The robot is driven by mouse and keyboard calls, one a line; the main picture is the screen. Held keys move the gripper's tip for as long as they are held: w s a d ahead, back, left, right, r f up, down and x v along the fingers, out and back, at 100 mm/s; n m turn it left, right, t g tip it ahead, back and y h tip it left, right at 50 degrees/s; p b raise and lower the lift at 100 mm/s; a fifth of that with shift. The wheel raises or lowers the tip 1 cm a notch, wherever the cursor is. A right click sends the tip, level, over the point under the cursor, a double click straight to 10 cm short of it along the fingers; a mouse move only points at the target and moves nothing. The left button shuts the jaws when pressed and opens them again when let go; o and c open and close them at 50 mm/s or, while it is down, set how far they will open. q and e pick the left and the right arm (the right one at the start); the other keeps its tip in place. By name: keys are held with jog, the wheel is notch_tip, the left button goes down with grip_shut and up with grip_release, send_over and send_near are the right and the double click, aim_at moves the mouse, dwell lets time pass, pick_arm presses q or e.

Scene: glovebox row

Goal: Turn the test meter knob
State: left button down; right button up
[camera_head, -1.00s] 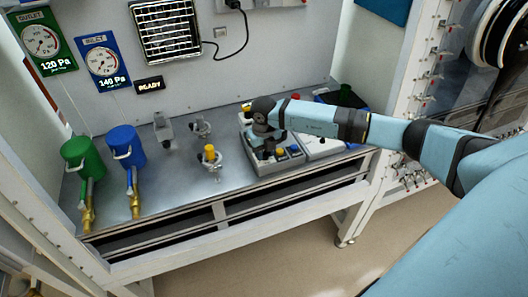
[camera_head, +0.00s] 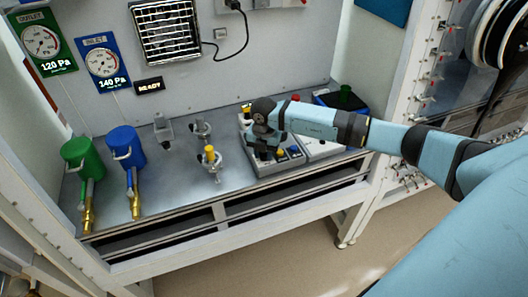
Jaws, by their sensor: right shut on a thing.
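The test meter (camera_head: 283,163) is a light grey box with a dark panel and several small blue and yellow controls, on the metal bench right of its middle. My right gripper (camera_head: 262,148) comes in from the right and points down over the left part of the panel. It is shut on the knob, which is mostly hidden under the gripper and wrist. My left gripper does not show.
A yellow-topped valve (camera_head: 210,153) stands close left of the meter, with metal fittings (camera_head: 201,130) behind it. A green canister (camera_head: 82,157) and a blue canister (camera_head: 126,145) stand at the left. A second light box (camera_head: 322,150) is right of the meter.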

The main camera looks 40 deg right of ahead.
dwell(0.6)
jog(key=o, duration=0.9)
jog(key=shift+r, duration=0.1)
notch_tip(320, 180, up, 14)
jog(key=shift+f+b, duration=0.15)
jog(key=shift+b, duration=0.95)
